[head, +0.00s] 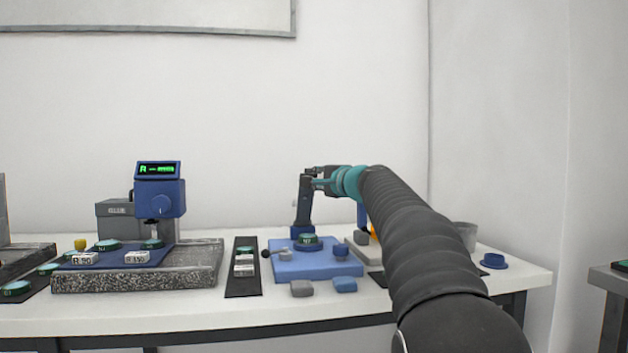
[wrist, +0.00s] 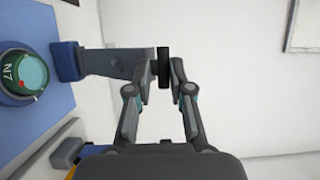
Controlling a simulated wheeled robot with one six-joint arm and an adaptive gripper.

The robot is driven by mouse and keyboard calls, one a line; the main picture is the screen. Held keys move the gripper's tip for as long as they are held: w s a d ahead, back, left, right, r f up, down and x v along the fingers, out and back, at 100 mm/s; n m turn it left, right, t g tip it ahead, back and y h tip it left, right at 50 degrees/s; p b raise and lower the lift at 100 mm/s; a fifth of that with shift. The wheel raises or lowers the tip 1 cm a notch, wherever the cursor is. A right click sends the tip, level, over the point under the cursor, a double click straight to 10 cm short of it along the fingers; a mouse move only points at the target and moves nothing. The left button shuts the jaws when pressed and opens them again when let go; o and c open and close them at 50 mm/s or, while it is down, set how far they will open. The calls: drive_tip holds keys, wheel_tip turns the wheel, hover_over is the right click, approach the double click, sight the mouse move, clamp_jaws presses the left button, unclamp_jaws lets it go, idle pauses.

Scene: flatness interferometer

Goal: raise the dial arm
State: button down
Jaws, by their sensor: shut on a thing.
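The dial arm (head: 304,202) is a dark grey bar standing about upright from a blue block at the back of a blue base plate (head: 283,270). In the wrist view the dial arm (wrist: 122,65) runs sideways from the blue block to a black knob (wrist: 163,68) at its end. My gripper (head: 312,173) is at the top of the arm; in the wrist view my gripper (wrist: 164,72) has its fingers shut on either side of the black knob. A teal disc marked N7 (wrist: 22,73) sits on the blue base, apart from the dial arm.
A blue display instrument (head: 160,190) on a speckled slab (head: 205,270) stands to the left. A dark strip (head: 243,287) with parts lies between.

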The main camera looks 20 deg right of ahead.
drive_tip(key=shift+a+r, duration=0.15)
drive_tip(key=shift+r, duration=0.05)
drive_tip(key=c, duration=1.2)
unclamp_jaws()
drive_tip(key=shift+a, duration=0.15)
drive_tip(key=v, duration=1.2)
drive_tip(key=shift+s+f, duration=0.1)
drive_tip(key=shift+c, duration=0.2)
